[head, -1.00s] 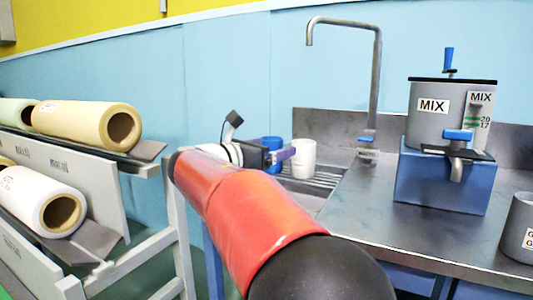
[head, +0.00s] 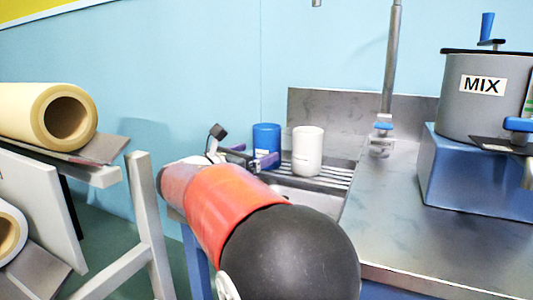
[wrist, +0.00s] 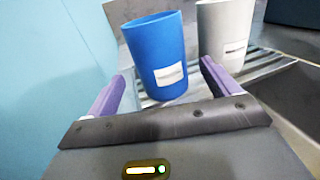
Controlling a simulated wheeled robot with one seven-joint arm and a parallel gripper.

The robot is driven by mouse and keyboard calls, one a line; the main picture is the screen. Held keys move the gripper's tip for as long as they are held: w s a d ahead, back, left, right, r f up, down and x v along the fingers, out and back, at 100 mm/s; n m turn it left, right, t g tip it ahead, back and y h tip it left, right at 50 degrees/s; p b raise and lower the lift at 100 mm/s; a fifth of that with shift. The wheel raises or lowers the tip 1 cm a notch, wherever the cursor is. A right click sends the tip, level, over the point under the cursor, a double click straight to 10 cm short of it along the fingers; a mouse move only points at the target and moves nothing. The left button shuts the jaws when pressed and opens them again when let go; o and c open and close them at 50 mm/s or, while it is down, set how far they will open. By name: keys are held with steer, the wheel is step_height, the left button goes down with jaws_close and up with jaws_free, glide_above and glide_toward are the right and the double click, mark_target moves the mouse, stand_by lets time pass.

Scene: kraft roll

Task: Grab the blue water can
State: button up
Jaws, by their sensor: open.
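The blue can (head: 266,143) stands upright on the slatted drainer of the metal counter, beside the wall. It has a white label, seen in the wrist view on the blue can (wrist: 157,56). My gripper (wrist: 160,85) is open, with its two purple fingers apart. The blue can appears between and just beyond the fingertips, and I cannot tell whether they reach around it. In the head view my gripper (head: 256,160) is low beside the can, partly hidden by my arm.
A white can (head: 307,151) stands close to the right of the blue one. A rack with rolls (head: 50,113) is at left. The counter front (head: 420,260) is clear.

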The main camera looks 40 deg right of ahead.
mark_target(271, 145)
steer(key=x, duration=0.7)
steer(key=shift+d+r, duration=0.1)
steer(key=c, duration=1.2)
steer(key=shift+c, duration=0.6)
steer(key=shift+r, duration=0.15)
